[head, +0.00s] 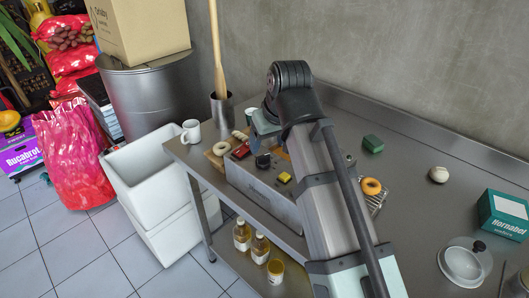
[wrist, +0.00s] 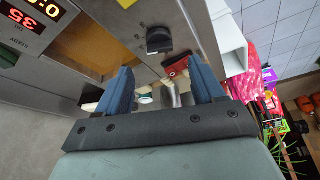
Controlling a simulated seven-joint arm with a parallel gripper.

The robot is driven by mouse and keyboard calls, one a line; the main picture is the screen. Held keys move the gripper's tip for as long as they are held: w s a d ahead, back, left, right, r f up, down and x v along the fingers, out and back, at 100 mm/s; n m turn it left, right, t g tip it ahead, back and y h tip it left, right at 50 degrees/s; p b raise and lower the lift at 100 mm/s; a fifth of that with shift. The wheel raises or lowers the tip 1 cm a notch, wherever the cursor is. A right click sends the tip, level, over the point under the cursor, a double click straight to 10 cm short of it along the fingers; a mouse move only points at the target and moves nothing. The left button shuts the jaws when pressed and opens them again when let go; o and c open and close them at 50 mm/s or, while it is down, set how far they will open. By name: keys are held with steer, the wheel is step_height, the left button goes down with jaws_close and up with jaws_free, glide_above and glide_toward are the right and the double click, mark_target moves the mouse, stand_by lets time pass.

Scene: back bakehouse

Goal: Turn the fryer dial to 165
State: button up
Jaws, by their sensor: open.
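The fryer (head: 262,192) is a metal box on the steel table, left of my arm in the head view. A black dial (head: 263,161) sits on it; in the wrist view the dial (wrist: 158,40) is a dark round knob on the metal panel, beyond my fingertips. Its setting cannot be read. A red display (wrist: 32,20), cut off by the picture's edge, shows digits including 35. My gripper (wrist: 163,84) has two blue fingers spread apart with nothing held between them. In the head view my gripper (head: 262,138) is close above the dial, apart from it in the wrist view.
A red item (head: 240,151) and a yellow one (head: 285,177) are by the dial. A white mug (head: 191,131) and a doughnut (head: 222,149) stand left. An orange doughnut (head: 371,186), green block (head: 372,144) and teal box (head: 503,215) lie right. The wall is behind.

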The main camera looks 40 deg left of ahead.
mark_target(263, 156)
steer(key=shift+x, duration=3.1)
steer(key=c, duration=1.1)
